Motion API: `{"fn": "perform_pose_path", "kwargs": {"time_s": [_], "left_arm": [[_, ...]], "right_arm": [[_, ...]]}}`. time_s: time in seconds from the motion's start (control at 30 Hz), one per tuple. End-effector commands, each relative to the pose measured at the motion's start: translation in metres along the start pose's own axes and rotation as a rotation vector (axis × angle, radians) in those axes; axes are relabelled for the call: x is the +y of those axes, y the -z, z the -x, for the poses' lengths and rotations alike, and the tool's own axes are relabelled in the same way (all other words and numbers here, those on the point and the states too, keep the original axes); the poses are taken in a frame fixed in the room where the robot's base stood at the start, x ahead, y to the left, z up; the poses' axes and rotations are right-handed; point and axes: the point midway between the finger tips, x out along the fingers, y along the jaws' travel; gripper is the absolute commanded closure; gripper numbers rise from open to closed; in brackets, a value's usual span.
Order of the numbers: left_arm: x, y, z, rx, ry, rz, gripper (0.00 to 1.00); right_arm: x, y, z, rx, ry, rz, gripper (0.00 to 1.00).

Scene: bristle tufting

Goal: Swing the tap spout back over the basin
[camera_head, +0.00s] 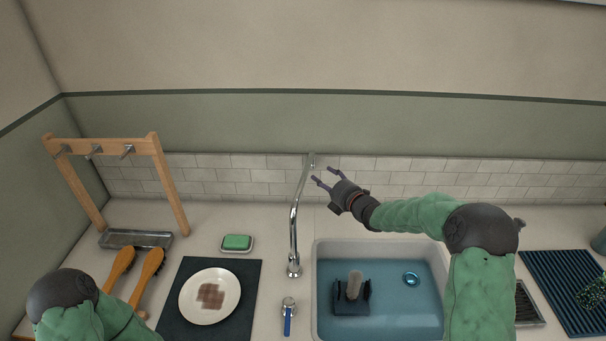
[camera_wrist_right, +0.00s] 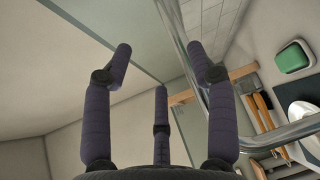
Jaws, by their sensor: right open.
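The chrome tap (camera_head: 294,225) stands on the counter just left of the basin. Its spout runs up and back toward the wall, with its outlet end (camera_head: 311,161) near the tiles, not over the basin. My right gripper (camera_head: 321,178) is open and empty, with its fingers pointing left just right of the spout's upper part. In the right wrist view the fingers (camera_wrist_right: 160,65) are spread, and the pipe (camera_wrist_right: 180,35) passes close to the right-hand finger, partly hidden by it. I cannot tell whether they touch. My left gripper is out of view.
The basin (camera_head: 320,300) holds blue water, a dark caddy (camera_head: 350,302) and a blue ring (camera_head: 411,279). A ribbed mat (camera_head: 565,290) lies right.

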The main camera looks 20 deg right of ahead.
Motion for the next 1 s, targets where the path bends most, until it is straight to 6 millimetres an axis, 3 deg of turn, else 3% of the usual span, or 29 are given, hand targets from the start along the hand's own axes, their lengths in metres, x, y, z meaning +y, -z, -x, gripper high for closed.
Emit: {"fn": "perform_pose_path", "kwargs": {"time_s": [0.1,0.33,0.8,1.0], "left_arm": [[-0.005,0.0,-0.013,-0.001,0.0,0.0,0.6],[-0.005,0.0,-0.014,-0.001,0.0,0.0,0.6],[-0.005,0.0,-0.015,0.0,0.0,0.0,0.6],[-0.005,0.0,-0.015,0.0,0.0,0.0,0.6]], "right_arm": [[-0.014,0.002,-0.002,-0.001,-0.001,0.0,0.43],[-0.014,0.002,-0.014,0.001,-0.001,0.0,0.43],[-0.014,0.002,-0.083,0.0,-0.001,0.0,0.43],[-0.014,0.002,-0.102,-0.001,0.0,0.0,0.43]]}}
